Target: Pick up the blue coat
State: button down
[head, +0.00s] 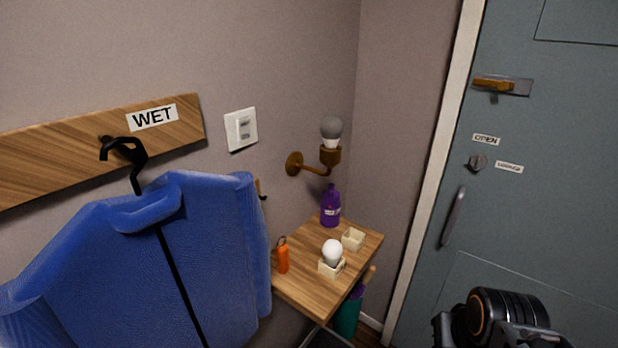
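The blue coat (215,255) hangs on a black hanger (125,150) at the left of the head view. The hanger's hook is over a peg on the wooden board under the "WET" label (153,117). The coat's lower part is cut off by the frame edge. Part of my arm shows at the bottom right, in front of the door and well apart from the coat. My gripper's fingertips cannot be made out.
A small wooden shelf (300,287) right of the coat holds a purple bottle (330,208), an orange item (283,258) and a white bulb (332,252). A wall lamp (330,155) juts out above. A grey-blue door (560,210) stands at right.

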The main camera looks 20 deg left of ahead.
aim_at(183, 260)
jog(key=k, duration=0.5)
jog(key=z, duration=1.1)
jog(key=i, duration=0.6)
jog(key=u, duration=3.3)
jog(key=i, duration=0.5)
jog(key=u, duration=0.05)
